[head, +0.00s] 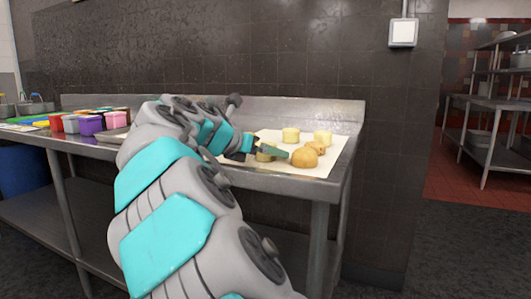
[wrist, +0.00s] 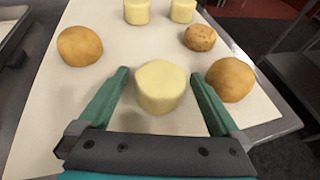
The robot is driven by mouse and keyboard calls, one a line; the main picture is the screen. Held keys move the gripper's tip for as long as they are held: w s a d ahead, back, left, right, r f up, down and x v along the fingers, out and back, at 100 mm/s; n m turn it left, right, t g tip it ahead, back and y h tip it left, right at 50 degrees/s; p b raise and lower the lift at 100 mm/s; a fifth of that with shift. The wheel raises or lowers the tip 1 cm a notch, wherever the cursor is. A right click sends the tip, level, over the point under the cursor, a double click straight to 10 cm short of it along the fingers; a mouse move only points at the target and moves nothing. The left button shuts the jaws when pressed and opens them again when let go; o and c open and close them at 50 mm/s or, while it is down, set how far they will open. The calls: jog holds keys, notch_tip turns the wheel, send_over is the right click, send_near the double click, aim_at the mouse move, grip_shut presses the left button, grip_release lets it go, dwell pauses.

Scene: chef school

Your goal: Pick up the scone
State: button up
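A pale yellow, short round piece, which I take to be the scone (wrist: 160,88), sits on a white sheet (wrist: 100,88). In the wrist view it lies between the two green fingers of my gripper (wrist: 159,75). The fingers are spread, with a visible gap on each side of the piece. In the head view my gripper (head: 268,150) is low over the sheet, and the piece (head: 264,156) is partly hidden behind it. Two similar pale pieces stand farther back, one on the left (wrist: 137,11) and one on the right (wrist: 183,11).
Golden-brown round pieces lie left (wrist: 80,46) and close right (wrist: 231,79) of my fingers. A speckled brown piece (wrist: 200,38) lies behind the right one. The metal table (head: 352,137) ends just right of the sheet. Coloured containers (head: 90,125) stand at left.

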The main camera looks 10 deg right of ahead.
jog(key=c, duration=1.4)
jog(key=shift+o, duration=0.2)
jog(key=shift+r, duration=0.1)
